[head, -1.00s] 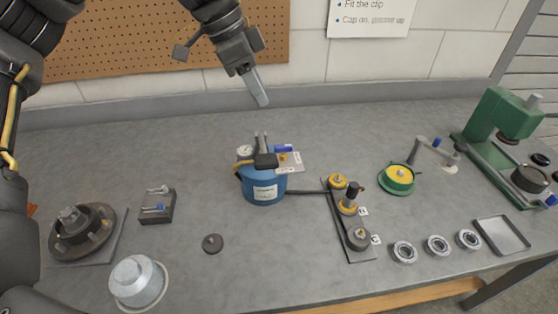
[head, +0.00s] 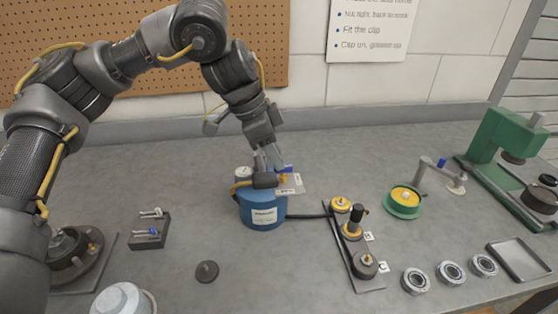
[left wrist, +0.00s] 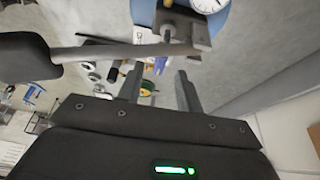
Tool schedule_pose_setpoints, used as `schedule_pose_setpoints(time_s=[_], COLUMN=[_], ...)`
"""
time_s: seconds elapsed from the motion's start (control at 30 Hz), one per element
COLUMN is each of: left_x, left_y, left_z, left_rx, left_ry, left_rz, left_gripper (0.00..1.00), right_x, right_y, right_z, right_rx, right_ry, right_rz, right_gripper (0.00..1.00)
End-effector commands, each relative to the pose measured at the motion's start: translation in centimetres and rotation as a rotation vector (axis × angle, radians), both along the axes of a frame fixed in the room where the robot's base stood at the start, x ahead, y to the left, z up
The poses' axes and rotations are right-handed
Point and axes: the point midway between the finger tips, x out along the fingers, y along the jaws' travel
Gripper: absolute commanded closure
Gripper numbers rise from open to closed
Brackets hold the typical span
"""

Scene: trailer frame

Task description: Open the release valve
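The blue tank (head: 263,211) stands mid-bench with a white label on its front. At its top right, a small valve with a blue handle (head: 286,169) and a yellow body (head: 283,179) sits by a pale labelled plate (head: 292,188). My left gripper (head: 272,161) comes down from above, just left of the blue handle and close to it. In the left wrist view, its two fingers (left wrist: 160,88) are apart, with blue and yellow parts (left wrist: 160,66) visible beyond the gap. I cannot tell whether a finger touches the handle. My right gripper is not in view.
A black-handled part (head: 264,181) sits on the tank beside the gripper, and the gauge (left wrist: 207,4) is close by. A hose runs right to a rack with yellow fittings (head: 341,204). A green press (head: 500,135) stands far right.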

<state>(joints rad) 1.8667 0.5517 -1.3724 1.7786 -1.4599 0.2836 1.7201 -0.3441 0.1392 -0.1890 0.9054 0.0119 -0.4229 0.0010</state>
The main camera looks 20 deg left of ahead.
Motion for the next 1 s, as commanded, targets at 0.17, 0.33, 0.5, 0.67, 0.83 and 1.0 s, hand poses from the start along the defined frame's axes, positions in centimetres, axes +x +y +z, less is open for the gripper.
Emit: schedule_pose_setpoints(time_s=[0.17, 0.33, 0.5, 0.67, 0.83, 1.0], left_x=[0.3, 0.4, 0.4, 0.4, 0.4, 0.4], left_y=[-0.7, -0.9, -0.9, -0.9, -0.9, -0.9], left_z=[-1.7, -2.2, -2.2, -2.2, -2.2, -2.2], left_rx=[0.0, -0.001, -0.001, -0.001, 0.0, 0.0], left_ry=[0.001, -0.001, -0.001, -0.001, 0.0, 0.0], left_rz=[0.0, 0.0, 0.001, 0.001, 0.001, -0.001], left_gripper=[0.65, 0.65, 0.65, 0.8, 1.0, 1.0], right_x=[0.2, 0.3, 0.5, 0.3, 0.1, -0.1], right_y=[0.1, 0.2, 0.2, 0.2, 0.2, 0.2], right_z=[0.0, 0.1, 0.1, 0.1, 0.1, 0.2], right_rx=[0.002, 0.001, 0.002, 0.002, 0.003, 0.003], right_ry=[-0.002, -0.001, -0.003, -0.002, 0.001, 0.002], right_rz=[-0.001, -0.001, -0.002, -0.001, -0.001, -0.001], right_gripper=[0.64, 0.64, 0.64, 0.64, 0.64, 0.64])
